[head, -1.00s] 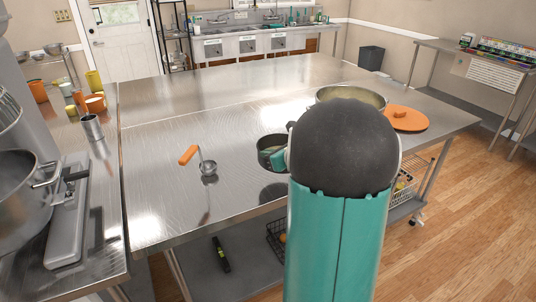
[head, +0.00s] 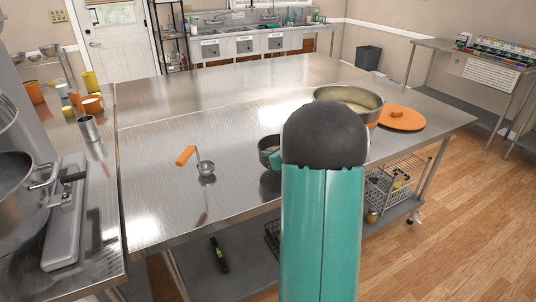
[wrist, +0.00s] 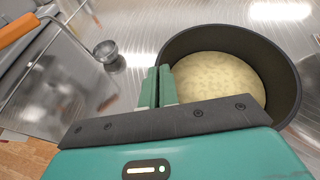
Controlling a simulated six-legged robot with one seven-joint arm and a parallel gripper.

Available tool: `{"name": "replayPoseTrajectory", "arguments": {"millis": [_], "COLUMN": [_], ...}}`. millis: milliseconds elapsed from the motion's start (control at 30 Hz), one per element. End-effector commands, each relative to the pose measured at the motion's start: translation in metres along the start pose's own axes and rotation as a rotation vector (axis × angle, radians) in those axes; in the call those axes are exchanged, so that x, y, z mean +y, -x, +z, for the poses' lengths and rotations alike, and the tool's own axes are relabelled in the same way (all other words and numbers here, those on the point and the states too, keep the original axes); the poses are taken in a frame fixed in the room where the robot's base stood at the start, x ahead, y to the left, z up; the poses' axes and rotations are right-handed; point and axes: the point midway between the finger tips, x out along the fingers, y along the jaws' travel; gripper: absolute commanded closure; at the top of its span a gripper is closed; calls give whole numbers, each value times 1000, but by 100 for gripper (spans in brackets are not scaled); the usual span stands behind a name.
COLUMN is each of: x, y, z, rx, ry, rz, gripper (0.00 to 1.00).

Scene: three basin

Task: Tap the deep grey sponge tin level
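The deep grey tin (wrist: 287,85) fills the right of the wrist view, with pale, speckled batter (wrist: 217,80) inside. More dark inner wall shows on its right than on its left. In the head view the tin (head: 266,146) is partly hidden behind my arm. A dark reflection lies below it with a small gap, so it appears held slightly above the table. My gripper (wrist: 159,86) is at the tin's left rim, its two green fingers close together and apparently pinching the rim. The fingertip contact is hidden. One finger also shows beside the tin in the head view (head: 276,160).
A ladle (head: 206,169) with an orange handle lies left of the tin on the steel table (head: 165,190). A large basin (head: 377,108) of pale mix and an orange board (head: 402,118) stand at the right. Open table lies behind and left.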

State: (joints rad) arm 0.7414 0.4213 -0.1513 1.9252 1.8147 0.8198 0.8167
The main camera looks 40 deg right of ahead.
Motion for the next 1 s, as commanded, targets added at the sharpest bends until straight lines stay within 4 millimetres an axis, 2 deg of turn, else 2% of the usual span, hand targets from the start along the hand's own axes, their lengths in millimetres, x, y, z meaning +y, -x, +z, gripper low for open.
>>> {"name": "replayPoseTrajectory", "arguments": {"millis": [433,733,900,1000], "x": [-18,-20,-18,-18], "y": [-22,-24,-37,-35], "z": [-9,-10,-43,-38], "rx": [2,2,4,1], "ry": [8,9,4,9], "rz": [-16,-18,-16,-18], "gripper": [100,100,100,100]}}
